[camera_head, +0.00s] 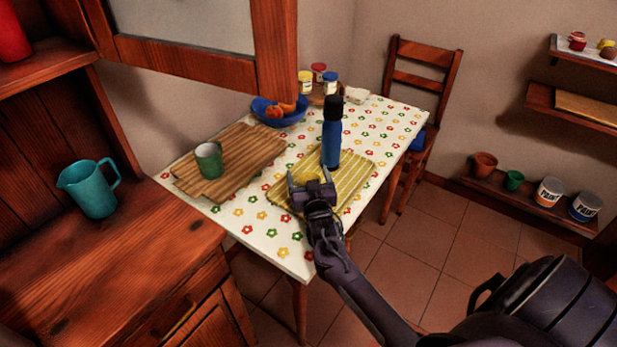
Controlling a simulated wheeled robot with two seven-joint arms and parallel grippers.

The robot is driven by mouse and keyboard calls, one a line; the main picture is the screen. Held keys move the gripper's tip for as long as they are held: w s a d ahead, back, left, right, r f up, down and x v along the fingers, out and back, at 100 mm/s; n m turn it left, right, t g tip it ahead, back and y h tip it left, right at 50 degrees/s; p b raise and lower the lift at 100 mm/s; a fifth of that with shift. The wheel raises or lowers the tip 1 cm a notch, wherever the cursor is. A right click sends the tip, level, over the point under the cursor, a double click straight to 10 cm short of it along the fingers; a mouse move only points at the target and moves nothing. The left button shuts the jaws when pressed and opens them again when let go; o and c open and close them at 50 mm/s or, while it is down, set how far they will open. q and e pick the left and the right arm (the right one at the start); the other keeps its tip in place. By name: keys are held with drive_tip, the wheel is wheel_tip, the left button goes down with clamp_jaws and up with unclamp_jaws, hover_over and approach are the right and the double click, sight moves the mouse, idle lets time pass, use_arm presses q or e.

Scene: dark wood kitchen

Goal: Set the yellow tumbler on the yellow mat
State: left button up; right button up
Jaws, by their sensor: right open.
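The yellow mat (352,178) is striped and lies on the flowered tablecloth, towards its right side. My right gripper (309,172) is over the mat's front left part, with its two fingers apart. A small dark-yellow patch shows between the fingers and seems to be the yellow tumbler (312,186). The gripper hides most of it, and I cannot tell whether it touches the mat. My left gripper is not in view.
A tall blue bottle (331,140) with a black top stands at the mat's back edge. A green mug (209,160) stands on wooden boards (246,150) to the left. A blue bowl (279,113) and several jars are behind. A teal pitcher (90,190) stands on the cabinet.

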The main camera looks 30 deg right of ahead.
drive_tip(key=shift+r, duration=0.3)
drive_tip(key=v, duration=1.2)
drive_tip(key=shift+f+b, duration=0.2)
drive_tip(key=shift+b, duration=0.15)
